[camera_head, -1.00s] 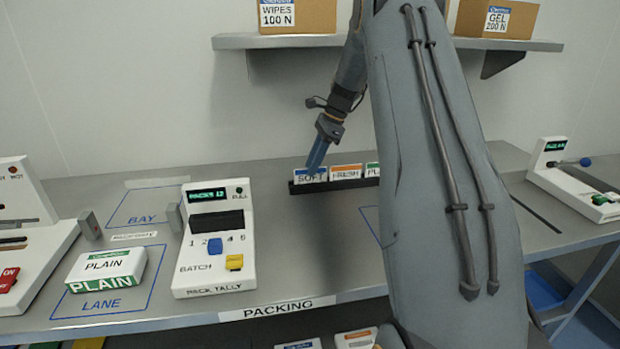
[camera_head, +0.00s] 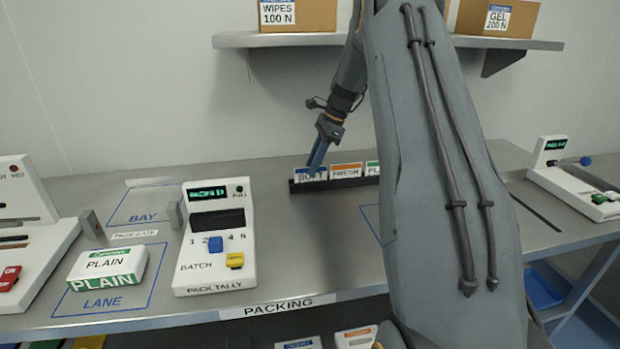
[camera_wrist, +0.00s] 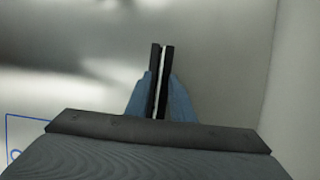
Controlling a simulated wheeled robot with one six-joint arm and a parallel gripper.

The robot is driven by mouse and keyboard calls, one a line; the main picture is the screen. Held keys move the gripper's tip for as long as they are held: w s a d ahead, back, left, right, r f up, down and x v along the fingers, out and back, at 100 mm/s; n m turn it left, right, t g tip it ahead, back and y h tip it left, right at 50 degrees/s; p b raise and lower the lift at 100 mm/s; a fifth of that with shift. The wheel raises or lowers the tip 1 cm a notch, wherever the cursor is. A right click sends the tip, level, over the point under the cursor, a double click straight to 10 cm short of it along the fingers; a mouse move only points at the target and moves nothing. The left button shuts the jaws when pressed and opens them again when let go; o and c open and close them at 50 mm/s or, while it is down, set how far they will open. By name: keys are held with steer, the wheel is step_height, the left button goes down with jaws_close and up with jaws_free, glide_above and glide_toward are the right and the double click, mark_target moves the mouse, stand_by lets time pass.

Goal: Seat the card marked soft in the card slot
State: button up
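The card marked soft (camera_head: 311,174) stands at the left end of the dark card rack (camera_head: 340,184), with its blue-topped label facing forward. My gripper (camera_head: 317,162) reaches down to this card from above, its blue fingers at the card's top edge. In the wrist view the fingers (camera_wrist: 160,95) are close together, with a thin white edge, seemingly the card's, between dark strips. The fingers look shut on the card, which still sits in the rack. I cannot pick out the card slot for certain; a white machine with slits (camera_head: 22,225) stands at the far left, cut off by the frame.
A fresh card (camera_head: 346,170) and a partly hidden card (camera_head: 372,168) stand right of the soft card. The pack tally box (camera_head: 214,240) and plain pack (camera_head: 107,266) stand left, near the pack gate. My arm hides much of the middle. A shelf (camera_head: 350,41) crosses the back wall.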

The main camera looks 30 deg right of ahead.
jaws_close()
steer(key=shift+r, duration=0.1)
